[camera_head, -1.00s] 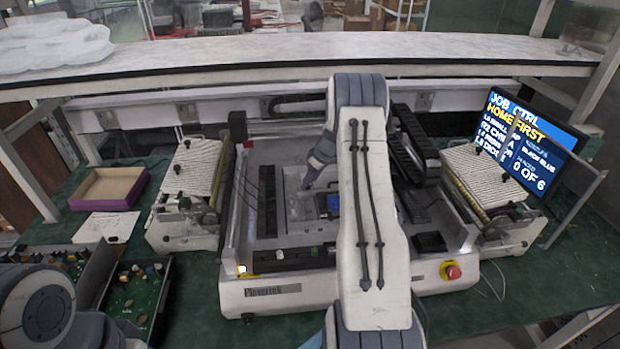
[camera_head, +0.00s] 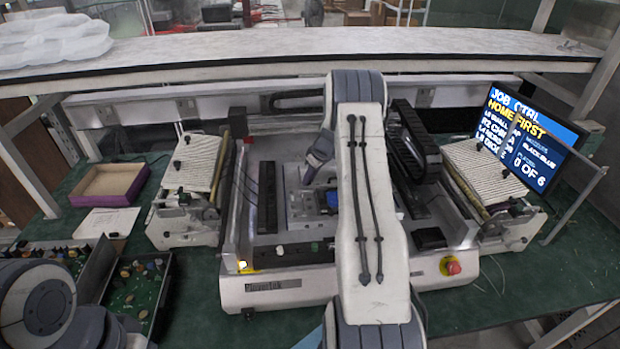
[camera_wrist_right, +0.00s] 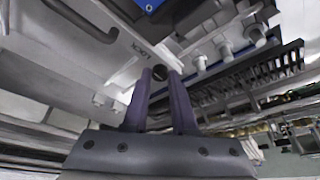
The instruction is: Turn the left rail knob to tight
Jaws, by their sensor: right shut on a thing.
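A small dark round knob (camera_wrist_right: 159,72) sits between the fingertips of my right gripper (camera_wrist_right: 160,78) in the right wrist view. The gripper is shut on it. Small printed lettering lies on the pale rail surface beside it; I cannot tell the knob's turn angle. In the head view my right gripper (camera_head: 316,160) reaches down inside the white machine (camera_head: 285,293), left of my forearm. The knob is hidden there by the gripper. My left arm shows at the lower left, but its gripper is out of view.
A blue-marked part (camera_head: 332,200) lies in the machine's middle. Ribbed feeders stand left (camera_head: 190,165) and right (camera_head: 480,170). A monitor (camera_head: 525,140) stands at right, a purple-edged box (camera_head: 110,184) and green circuit boards (camera_head: 140,295) at left. A shelf (camera_head: 300,45) spans the back.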

